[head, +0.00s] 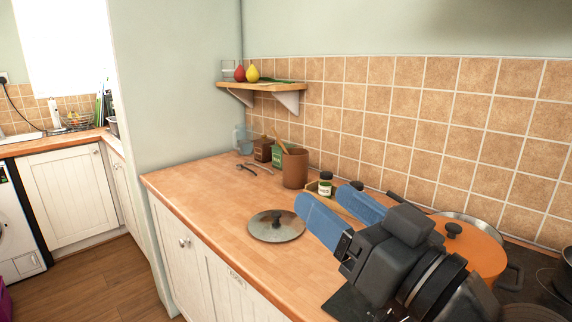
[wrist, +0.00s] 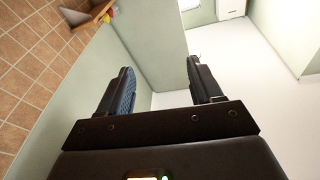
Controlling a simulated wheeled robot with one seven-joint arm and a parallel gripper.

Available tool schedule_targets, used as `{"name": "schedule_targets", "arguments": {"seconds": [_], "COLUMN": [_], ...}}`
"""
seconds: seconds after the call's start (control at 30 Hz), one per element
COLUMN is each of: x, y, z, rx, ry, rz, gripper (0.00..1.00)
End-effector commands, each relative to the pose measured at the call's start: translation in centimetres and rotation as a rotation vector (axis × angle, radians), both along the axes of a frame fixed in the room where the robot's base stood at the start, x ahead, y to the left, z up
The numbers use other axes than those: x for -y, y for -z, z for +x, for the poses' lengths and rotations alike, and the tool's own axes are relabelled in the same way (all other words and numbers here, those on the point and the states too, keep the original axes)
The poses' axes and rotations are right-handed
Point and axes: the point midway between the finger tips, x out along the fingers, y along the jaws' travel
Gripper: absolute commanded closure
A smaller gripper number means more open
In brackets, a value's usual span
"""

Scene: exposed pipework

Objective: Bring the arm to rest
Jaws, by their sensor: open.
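My gripper (head: 338,213) is in the head view at the right of centre, above the wooden counter (head: 215,208). Its two blue-padded fingers are apart and point up and to the left. Nothing is between them. In the wrist view my gripper (wrist: 160,88) also shows open and empty, with the wall corner and ceiling beyond it. My arm hides part of the counter and the hob area behind it.
A pan lid (head: 262,232) lies on the counter left of my gripper. An orange pot (head: 478,250) stands close behind my arm. A brown utensil holder (head: 295,170) and small jars stand near the tiled wall. A shelf (head: 262,86) holds fruit. The front left counter is clear.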

Motion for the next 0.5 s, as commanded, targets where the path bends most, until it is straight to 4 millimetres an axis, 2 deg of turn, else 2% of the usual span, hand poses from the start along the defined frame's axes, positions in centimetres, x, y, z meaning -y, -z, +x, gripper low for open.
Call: {"name": "schedule_targets", "arguments": {"seconds": [0.27,0.37,0.5], "x": [2.4,3.4,4.8], "y": [5.7,8.5,12.6], "z": [-2.8,-4.6,-8.0], "rx": [-0.11,-0.158,-0.226], "ry": [0.219,0.301,0.41], "rz": [0.221,0.26,0.276], "gripper": [0.35,0.35,0.35]}}
